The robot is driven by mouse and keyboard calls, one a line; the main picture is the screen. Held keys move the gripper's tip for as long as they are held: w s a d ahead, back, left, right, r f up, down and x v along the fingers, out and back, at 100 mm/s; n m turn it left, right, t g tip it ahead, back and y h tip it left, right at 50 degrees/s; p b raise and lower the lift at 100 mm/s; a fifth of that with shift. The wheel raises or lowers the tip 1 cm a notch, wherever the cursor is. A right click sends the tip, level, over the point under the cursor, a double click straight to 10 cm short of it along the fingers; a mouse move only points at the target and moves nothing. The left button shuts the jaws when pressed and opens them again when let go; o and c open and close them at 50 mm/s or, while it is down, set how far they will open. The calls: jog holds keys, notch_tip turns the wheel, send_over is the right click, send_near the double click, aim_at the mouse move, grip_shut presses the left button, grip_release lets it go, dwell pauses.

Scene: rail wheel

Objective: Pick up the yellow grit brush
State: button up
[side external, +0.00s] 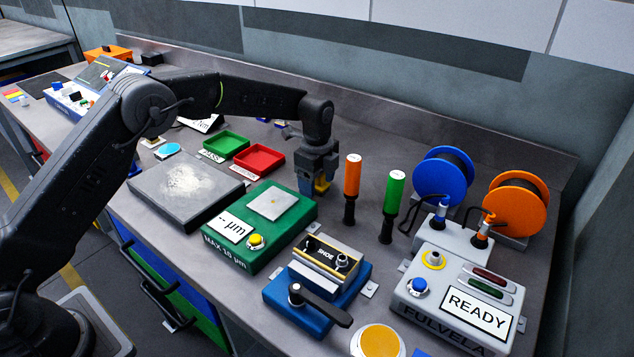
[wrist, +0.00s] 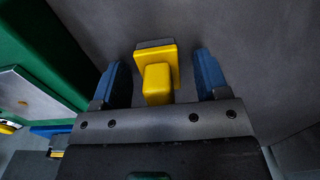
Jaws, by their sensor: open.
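The yellow grit brush (wrist: 157,82) shows in the wrist view as a yellow block handle on a yellow plate, with a grey strip at its far edge. In the side external view only a small yellow part (side external: 321,186) shows below my gripper (side external: 318,182). My gripper, seen in the wrist view (wrist: 161,83), is open, with one blue finger on each side of the brush. Gaps show between the fingers and the brush. Most of the brush is hidden by the gripper in the side external view.
The green gauge block (side external: 285,222) stands close on the left of my gripper. The orange-handled tool (side external: 353,175) and green-handled tool (side external: 394,192) stand upright close on the right. A red tray (side external: 259,160) and green tray (side external: 227,145) lie behind on the left.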

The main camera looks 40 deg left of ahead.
jog(key=shift+c, duration=0.5)
jog(key=c, duration=0.9)
jog(key=shift+r, duration=0.2)
jog(key=shift+r, duration=0.3)
jog(key=r, duration=0.3)
jog(key=shift+a+r, duration=0.2)
jog(key=shift+r, duration=0.15)
jog(key=s+a+r, duration=0.1)
jog(key=a+r, duration=0.1)
jog(key=a, duration=0.1)
jog(key=s+a+r, duration=0.1)
jog(key=a+r, duration=0.1)
jog(key=a, duration=0.2)
jog(key=s+a+r, duration=0.2)
jog(key=a, duration=0.1)
jog(key=shift+s+a+r, duration=0.1)
jog(key=shift+a+r, duration=0.1)
jog(key=shift+a, duration=0.1)
